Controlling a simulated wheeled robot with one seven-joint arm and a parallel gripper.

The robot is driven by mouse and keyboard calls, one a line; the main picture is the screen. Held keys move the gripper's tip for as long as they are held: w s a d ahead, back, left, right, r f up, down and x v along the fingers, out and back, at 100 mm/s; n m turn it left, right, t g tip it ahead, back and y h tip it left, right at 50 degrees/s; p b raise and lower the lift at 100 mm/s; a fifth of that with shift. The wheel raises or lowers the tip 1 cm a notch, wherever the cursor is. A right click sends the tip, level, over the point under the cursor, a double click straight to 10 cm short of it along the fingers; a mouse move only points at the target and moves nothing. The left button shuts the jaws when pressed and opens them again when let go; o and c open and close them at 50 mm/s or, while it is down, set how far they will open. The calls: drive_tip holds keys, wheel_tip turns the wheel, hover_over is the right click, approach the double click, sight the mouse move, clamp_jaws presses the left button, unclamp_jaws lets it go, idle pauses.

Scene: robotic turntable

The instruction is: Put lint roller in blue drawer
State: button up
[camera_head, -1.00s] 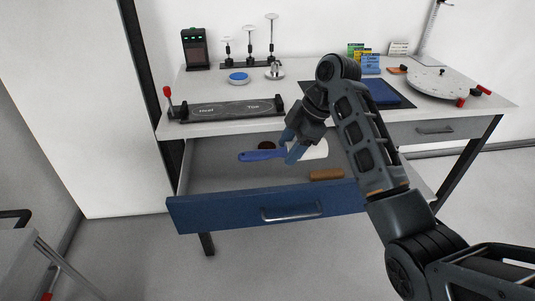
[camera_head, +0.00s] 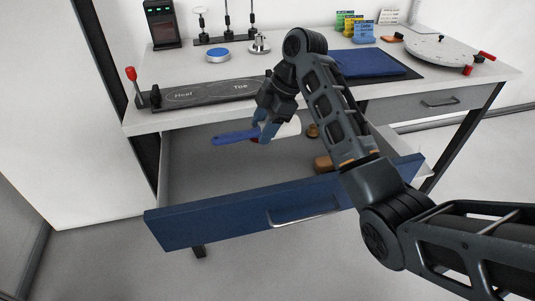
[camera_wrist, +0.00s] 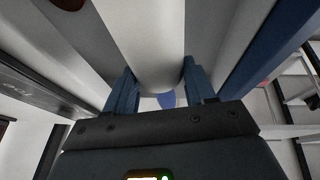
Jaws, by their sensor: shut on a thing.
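The lint roller has a blue handle (camera_head: 232,137) pointing left and a white roll (camera_head: 290,128) on the right. My gripper (camera_head: 265,131) is shut on the lint roller near where handle and roll meet. In the wrist view the white roll (camera_wrist: 150,40) passes between the two blue fingers, with a bit of blue handle below it. The blue drawer (camera_head: 205,214) is pulled out, and the gripper holds the roller over its open inside, towards the back. I cannot tell whether the roller touches the drawer floor.
A brown object (camera_head: 322,163) and a small round brown thing (camera_head: 313,130) lie in the drawer. The tabletop edge is just behind the gripper. A dark Heel/Toe board (camera_head: 205,93) lies on the table. The drawer's left and front floor is clear.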

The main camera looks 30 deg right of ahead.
drive_tip(key=shift+w+a+f+b, duration=0.1)
drive_tip(key=shift+w+f+b, duration=0.25)
drive_tip(key=shift+f, duration=0.3)
drive_tip(key=shift+w+f+b, duration=0.1)
drive_tip(key=shift+f+b, duration=0.35)
drive_tip(key=shift+f, duration=0.15)
drive_tip(key=a+f, duration=0.2)
drive_tip(key=a, duration=0.1)
drive_tip(key=w+a+f, duration=0.1)
drive_tip(key=a+f, duration=0.1)
drive_tip(key=a, duration=0.2)
drive_tip(key=a+f+p, duration=0.1)
drive_tip(key=a+f, duration=0.1)
drive_tip(key=a, duration=0.2)
drive_tip(key=shift+w+a+f, duration=0.15)
drive_tip(key=shift+w+f, duration=0.2)
drive_tip(key=shift+f, duration=2.05)
drive_tip(key=o, duration=1.3)
drive_tip(key=shift+f, duration=0.1)
drive_tip(key=v, duration=1.2)
drive_tip(key=shift+a, duration=0.1)
